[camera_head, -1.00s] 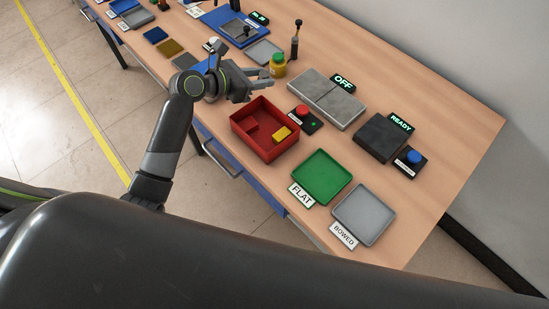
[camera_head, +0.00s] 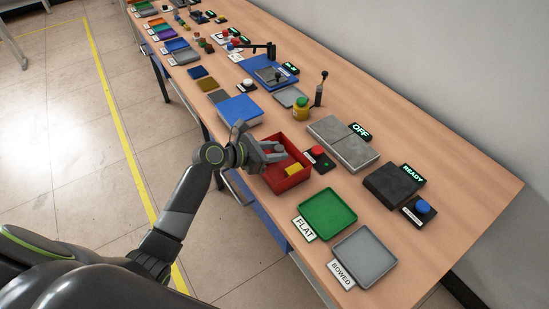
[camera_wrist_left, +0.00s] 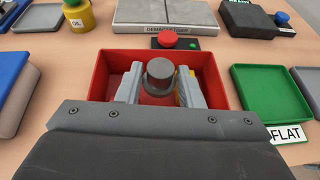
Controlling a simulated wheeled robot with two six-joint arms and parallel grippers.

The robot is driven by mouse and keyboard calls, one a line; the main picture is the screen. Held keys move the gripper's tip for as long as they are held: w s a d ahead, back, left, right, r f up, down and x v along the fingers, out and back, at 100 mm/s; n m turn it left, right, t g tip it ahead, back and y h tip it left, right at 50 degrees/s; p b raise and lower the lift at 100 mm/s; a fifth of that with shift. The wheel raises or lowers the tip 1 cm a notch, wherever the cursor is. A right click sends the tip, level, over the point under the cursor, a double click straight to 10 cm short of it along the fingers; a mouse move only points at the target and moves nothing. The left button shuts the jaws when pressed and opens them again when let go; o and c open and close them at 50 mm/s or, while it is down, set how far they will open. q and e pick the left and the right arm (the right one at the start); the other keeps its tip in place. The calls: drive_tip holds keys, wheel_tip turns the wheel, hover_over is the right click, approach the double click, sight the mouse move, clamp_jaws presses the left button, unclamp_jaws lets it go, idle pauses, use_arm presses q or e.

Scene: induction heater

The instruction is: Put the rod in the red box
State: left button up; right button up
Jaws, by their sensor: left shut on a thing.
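My left gripper (camera_head: 276,152) is over the near-left part of the red box (camera_head: 288,185) in the head view. In the left wrist view the two fingers (camera_wrist_left: 160,88) are shut on the rod (camera_wrist_left: 160,72), a grey round piece seen nearly end-on, with the red box (camera_wrist_left: 216,80) around and behind them. The lower part of the rod is hidden by the gripper, and I cannot tell whether it touches the box floor. A yellow block (camera_head: 293,169) lies inside the box. My right gripper is in neither view.
A red button (camera_head: 318,150) and the grey plate marked OFF (camera_head: 342,143) stand behind the box. The green FLAT tray (camera_head: 327,213) and grey BOWED tray (camera_head: 364,256) are to the right.

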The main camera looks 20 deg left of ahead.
sight(273, 170)
use_arm(q)
drive_tip(key=shift+f, duration=1.25)
drive_tip(key=shift+f, duration=0.15)
drive_tip(key=shift+s+f, duration=0.1)
drive_tip(key=shift+f, duration=0.35)
drive_tip(key=o, duration=1)
drive_tip(key=shift+s+f, duration=0.15)
drive_tip(key=shift+f, duration=0.1)
drive_tip(key=shift+o, duration=0.2)
drive_tip(key=shift+r, duration=0.15)
drive_tip(key=r+v, duration=0.1)
drive_tip(key=v, duration=1.1)
drive_tip(key=shift+r, duration=0.25)
